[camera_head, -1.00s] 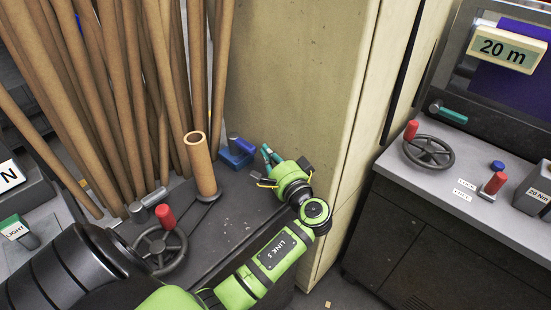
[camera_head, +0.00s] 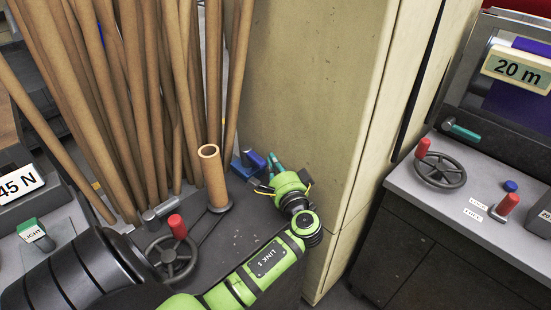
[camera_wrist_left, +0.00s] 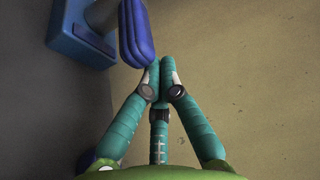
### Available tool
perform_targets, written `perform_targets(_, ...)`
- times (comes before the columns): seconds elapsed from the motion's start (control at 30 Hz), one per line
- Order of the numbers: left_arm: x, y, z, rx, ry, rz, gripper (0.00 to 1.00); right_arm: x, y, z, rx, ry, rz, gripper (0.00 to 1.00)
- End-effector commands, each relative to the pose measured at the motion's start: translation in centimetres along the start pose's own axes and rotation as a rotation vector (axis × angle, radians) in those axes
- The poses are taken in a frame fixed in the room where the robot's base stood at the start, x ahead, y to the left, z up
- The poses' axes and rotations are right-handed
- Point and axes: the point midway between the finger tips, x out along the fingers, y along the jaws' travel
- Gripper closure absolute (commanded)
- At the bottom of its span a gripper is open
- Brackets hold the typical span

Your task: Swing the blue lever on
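The blue lever (camera_head: 256,159) stands at the back of the dark grey bench, beside the cream cabinet. It has a blue base and a rounded darker blue handle. In the left wrist view its handle (camera_wrist_left: 136,34) is at the top, with its blue base (camera_wrist_left: 78,38) to the left. My left gripper (camera_head: 273,163) is just right of the handle. Its teal fingers (camera_wrist_left: 161,66) are drawn together at the tips with nothing between them. The tips are right beside the handle's lower end; I cannot tell whether they touch. My right gripper is out of view.
The cream cabinet (camera_head: 300,90) stands close to the gripper's right. A cardboard tube (camera_head: 214,178) stands upright on the bench left of the lever, before many tall brown rolls. A handwheel (camera_head: 172,258) is nearer me. Another bench (camera_head: 430,205) is at right.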

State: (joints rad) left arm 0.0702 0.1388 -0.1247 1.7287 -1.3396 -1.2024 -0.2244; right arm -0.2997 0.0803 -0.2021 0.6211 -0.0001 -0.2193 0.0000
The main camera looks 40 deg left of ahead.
Motion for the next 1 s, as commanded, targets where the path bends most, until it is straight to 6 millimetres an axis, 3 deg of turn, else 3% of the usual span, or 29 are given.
perform_targets(0.2,-0.8,-0.2,1.6,0.006,0.157,-0.001,1.0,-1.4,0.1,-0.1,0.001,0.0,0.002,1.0)
perform_targets(0.4,-1.3,-0.1,2.8,0.004,0.304,-0.001,1.0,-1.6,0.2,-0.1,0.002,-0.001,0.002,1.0)
perform_targets(1.0,-1.8,0.0,4.8,0.0,0.295,-0.001,1.0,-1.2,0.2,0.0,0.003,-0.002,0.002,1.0)
